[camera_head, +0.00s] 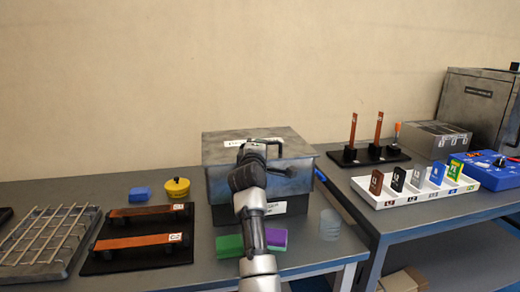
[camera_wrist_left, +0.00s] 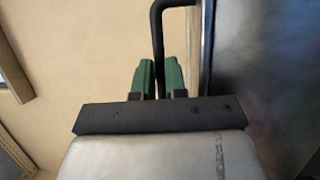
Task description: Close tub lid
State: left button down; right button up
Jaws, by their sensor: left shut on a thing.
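The tub (camera_head: 294,184) is a grey box with a white label on its front, standing near the middle of the left table. Its grey lid (camera_head: 222,153) lies over the top and looks roughly level; I cannot tell whether it is fully seated. My left gripper (camera_head: 262,152) is over the lid and hides much of it. In the left wrist view, the green fingers of my left gripper (camera_wrist_left: 160,72) are shut on the black lid handle (camera_wrist_left: 157,30). A dark grey surface (camera_wrist_left: 250,60) fills the right of that view. My right gripper is not in view.
Green and purple sponges (camera_head: 277,239) and a clear cylinder (camera_head: 330,225) sit before the tub. A yellow pot (camera_head: 177,188), blue block (camera_head: 140,194), busbar rack (camera_head: 137,243) and wire rack (camera_head: 48,238) stand left. A white tray (camera_head: 408,199) is on the right table.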

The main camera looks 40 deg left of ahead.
pick_arm(q)
jog(key=shift+f, duration=0.35)
jog(key=c, duration=1.4)
grip_release()
jog(key=shift+c, duration=0.2)
jog(key=r+v, duration=0.1)
jog(key=v, duration=0.9)
jog(key=shift+s+d+f, duration=0.2)
jog(key=shift+s+f, duration=0.15)
jog(key=shift+f, duration=0.1)
